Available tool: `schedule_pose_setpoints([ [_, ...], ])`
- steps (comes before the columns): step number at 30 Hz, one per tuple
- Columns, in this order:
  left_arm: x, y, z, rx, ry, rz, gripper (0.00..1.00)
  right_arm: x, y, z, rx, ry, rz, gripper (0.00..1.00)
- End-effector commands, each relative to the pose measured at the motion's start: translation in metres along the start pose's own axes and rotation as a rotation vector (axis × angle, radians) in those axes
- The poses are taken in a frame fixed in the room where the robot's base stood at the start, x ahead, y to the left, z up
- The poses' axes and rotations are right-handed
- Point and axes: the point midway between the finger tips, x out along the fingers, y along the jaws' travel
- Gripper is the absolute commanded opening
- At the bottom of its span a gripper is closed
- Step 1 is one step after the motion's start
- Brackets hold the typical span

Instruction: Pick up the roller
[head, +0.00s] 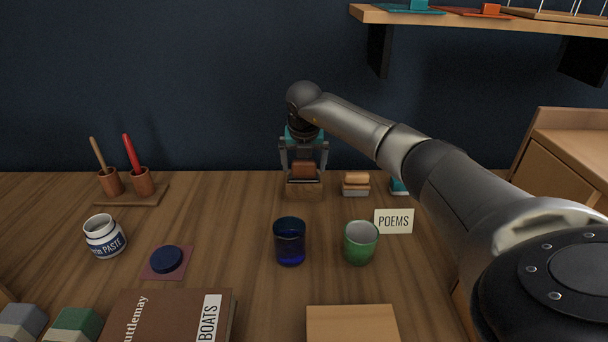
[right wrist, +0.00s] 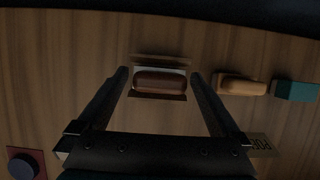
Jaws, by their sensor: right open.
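The roller, a dark reddish-brown rounded block (head: 304,169), sits on a wooden base (head: 304,191) at the back of the table. In the right wrist view the roller (right wrist: 160,82) lies between the two fingers, with a gap on each side. My right gripper (head: 304,176) reaches down over it from above, open, with one finger at each side. It also shows in the right wrist view (right wrist: 159,73). The gripper hides the roller's top in the head view. My left gripper is not in view.
A tan-topped block (head: 356,178) and a teal block (head: 398,187) stand just right of the roller. A blue cup (head: 290,242), a green cup (head: 361,243) and a POEMS card (head: 394,221) are nearer. A holder (head: 131,194) stands left. A shelf (head: 480,20) overhangs the upper right.

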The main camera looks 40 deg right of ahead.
Motion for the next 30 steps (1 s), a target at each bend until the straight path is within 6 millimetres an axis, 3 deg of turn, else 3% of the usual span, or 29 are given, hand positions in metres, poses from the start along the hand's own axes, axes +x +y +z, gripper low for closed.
schedule_pose_setpoints([
  [9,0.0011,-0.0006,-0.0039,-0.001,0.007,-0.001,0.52,0.0058,-0.0003,0.0000,0.000,0.000,-0.001,1.00],
  [30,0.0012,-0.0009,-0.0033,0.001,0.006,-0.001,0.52,0.0055,-0.0005,0.0001,0.000,0.000,-0.001,0.21],
])
